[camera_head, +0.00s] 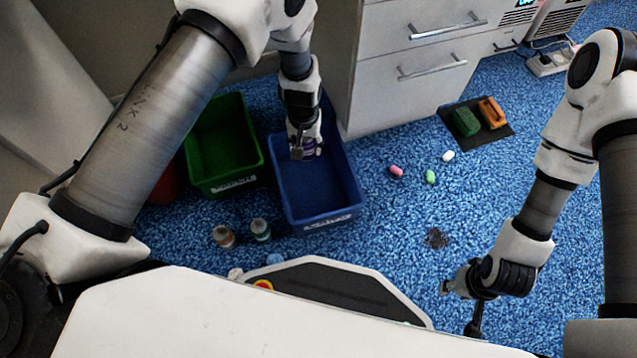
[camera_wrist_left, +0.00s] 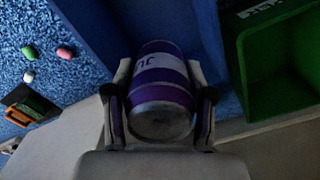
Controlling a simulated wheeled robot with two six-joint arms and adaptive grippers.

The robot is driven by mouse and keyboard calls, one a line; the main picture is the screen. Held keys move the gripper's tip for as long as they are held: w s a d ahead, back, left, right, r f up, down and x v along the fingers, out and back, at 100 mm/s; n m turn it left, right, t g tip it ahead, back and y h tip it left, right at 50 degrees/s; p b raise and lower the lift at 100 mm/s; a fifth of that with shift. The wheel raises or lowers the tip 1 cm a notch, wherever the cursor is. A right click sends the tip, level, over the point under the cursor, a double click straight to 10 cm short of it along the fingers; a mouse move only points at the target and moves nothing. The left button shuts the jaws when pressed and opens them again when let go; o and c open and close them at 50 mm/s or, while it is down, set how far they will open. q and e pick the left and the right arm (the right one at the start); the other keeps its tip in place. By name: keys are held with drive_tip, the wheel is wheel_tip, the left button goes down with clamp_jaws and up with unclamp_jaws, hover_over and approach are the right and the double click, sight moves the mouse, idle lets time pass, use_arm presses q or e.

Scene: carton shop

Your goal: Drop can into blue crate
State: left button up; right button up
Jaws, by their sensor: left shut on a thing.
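A purple and white can (camera_wrist_left: 160,85) sits between the fingers of my left gripper (camera_wrist_left: 160,105), which is shut on it. In the head view my left gripper (camera_head: 304,150) points down over the blue crate (camera_head: 345,213), and only a little of the can (camera_head: 309,146) shows there. The can is inside the crate's outline as seen from above; its height over the crate floor is hard to tell. My right gripper (camera_head: 463,300) is at the lower right, over the carpet and far from the crate. Its finger gap is not clear.
A green crate (camera_head: 235,180) stands left of the blue one. Two small jars (camera_head: 223,236) (camera_head: 261,229) stand in front. Small pink, green and white pieces (camera_head: 430,177) lie on the blue carpet. A dark mat (camera_head: 478,140) holds a green sponge and an orange brush. A drawer cabinet (camera_head: 400,90) stands behind.

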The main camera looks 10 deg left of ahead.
use_arm(q)
wheel_tip(320, 180, down, 6)
drive_tip(key=b, duration=0.5)
drive_tip(key=shift+r+b, duration=0.1)
drive_tip(key=shift+b, duration=0.2)
drive_tip(key=shift+r, duration=0.1)
drive_tip(key=o, duration=0.9)
wheel_tip(320, 180, up, 12)
drive_tip(key=shift+r, duration=0.1)
